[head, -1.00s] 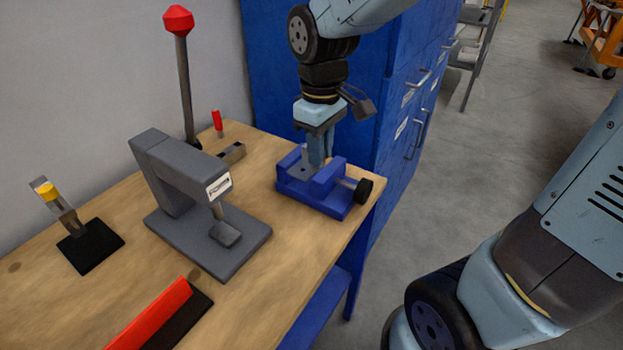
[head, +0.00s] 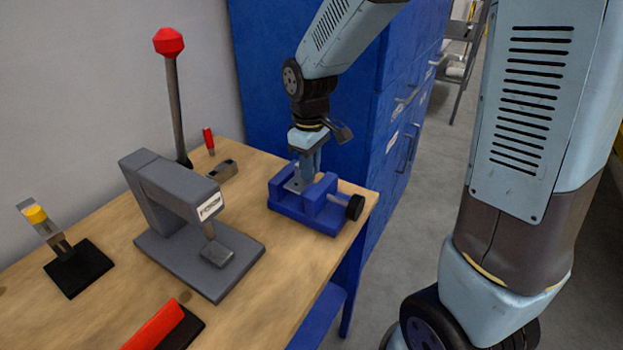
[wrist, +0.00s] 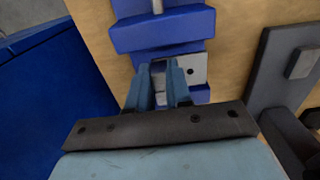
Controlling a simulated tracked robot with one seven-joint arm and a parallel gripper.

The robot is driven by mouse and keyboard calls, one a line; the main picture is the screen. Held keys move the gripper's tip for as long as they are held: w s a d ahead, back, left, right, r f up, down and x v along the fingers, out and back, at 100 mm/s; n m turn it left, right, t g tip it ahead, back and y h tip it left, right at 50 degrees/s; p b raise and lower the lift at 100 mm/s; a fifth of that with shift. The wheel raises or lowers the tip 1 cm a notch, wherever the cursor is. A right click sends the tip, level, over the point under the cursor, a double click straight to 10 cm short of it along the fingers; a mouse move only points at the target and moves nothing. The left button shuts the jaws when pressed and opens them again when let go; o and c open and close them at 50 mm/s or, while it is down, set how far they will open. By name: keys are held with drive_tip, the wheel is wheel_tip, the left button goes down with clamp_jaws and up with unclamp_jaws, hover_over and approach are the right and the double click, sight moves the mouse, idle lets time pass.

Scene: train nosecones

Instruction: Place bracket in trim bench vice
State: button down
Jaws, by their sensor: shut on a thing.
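The bracket is a small grey metal plate (wrist: 192,68) with a dark hole, seen in the wrist view beside my fingers. In the head view the bracket (head: 295,184) shows as a small grey piece at the fingertips. My gripper (head: 309,172) points down over the vice and is shut on the bracket; it also shows in the wrist view (wrist: 167,88). The blue trim bench vice (head: 298,211) sits at the bench's far right corner. In the wrist view its jaw (wrist: 155,35) lies just above the bracket. The bracket appears between the jaws; its seating is partly hidden by my fingers.
A grey press (head: 170,180) stands left of the vice. Behind it are a red-knobbed lever (head: 175,100) and a small red-handled tool (head: 208,142). A yellow-topped fixture (head: 75,268) and a red bar (head: 155,325) are nearer. A blue cabinet (head: 340,105) stands behind the vice.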

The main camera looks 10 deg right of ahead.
drive_tip(key=shift+w+d+f, duration=0.2)
drive_tip(key=shift+w+f, duration=0.5)
drive_tip(key=shift+f, duration=1.8)
drive_tip(key=c, duration=1)
unclamp_jaws()
drive_tip(key=shift+o, duration=0.2)
drive_tip(key=shift+w+r, duration=0.1)
drive_tip(key=shift+r, duration=0.05)
wheel_tip(320, 180, up, 12)
drive_tip(key=s+d+r+m+t, duration=0.2)
drive_tip(key=s+d+r+m, duration=0.3)
drive_tip(key=s+d, duration=0.3)
drive_tip(key=s+d+r+m+t, duration=0.3)
drive_tip(key=s+d+r+m, duration=0.2)
drive_tip(key=s+d, duration=0.3)
drive_tip(key=shift+s+r+t, duration=0.15)
drive_tip(key=shift+s+t, duration=0.15)
drive_tip(key=shift+s, duration=0.3)
